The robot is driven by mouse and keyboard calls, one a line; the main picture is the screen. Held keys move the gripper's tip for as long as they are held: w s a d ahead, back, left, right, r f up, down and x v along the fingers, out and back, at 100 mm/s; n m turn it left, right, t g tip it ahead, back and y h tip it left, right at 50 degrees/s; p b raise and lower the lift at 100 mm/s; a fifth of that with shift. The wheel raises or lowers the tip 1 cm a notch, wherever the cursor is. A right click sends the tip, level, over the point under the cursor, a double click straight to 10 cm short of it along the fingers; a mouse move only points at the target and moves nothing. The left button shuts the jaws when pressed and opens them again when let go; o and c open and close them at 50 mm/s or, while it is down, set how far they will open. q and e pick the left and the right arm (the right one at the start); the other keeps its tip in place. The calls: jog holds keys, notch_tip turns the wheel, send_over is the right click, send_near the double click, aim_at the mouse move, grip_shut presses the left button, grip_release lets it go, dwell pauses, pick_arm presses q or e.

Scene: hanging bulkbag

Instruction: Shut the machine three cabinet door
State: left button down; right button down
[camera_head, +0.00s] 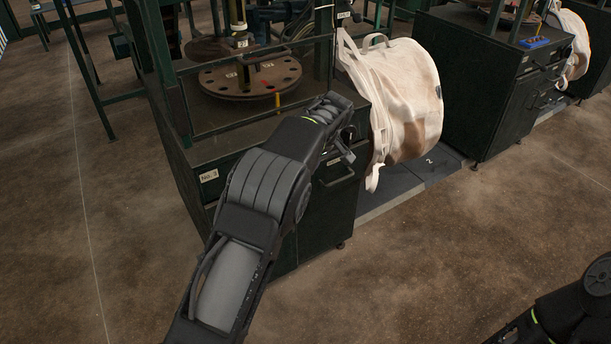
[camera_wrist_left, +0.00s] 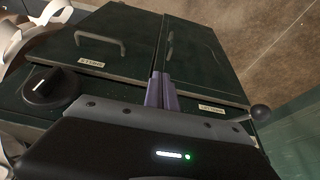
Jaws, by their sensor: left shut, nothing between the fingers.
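The dark green machine cabinet marked "No. 3" (camera_head: 208,176) stands left of centre in the head view. A door with a bar handle (camera_head: 338,180) shows on its front, partly behind my left arm. The left wrist view shows two front panels side by side, a left panel (camera_wrist_left: 122,72) and a right panel (camera_wrist_left: 205,65), each with a handle and a white label. A dark line runs between them; I cannot tell whether either stands slightly ajar. My left gripper (camera_head: 345,154) is at the cabinet front above the handle. Its fingers (camera_wrist_left: 158,90) are shut and empty. My right gripper is out of view.
A white bulk bag (camera_head: 400,95) hangs just right of the cabinet, close to my left gripper. A black knob (camera_wrist_left: 50,88) and a ball-ended lever (camera_wrist_left: 260,112) are near the left wrist. Another cabinet (camera_head: 480,80) stands farther right. The floor in front is clear.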

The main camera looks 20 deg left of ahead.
pick_arm(q)
jog(key=shift+v, duration=1.2)
jog(key=shift+s, duration=0.1)
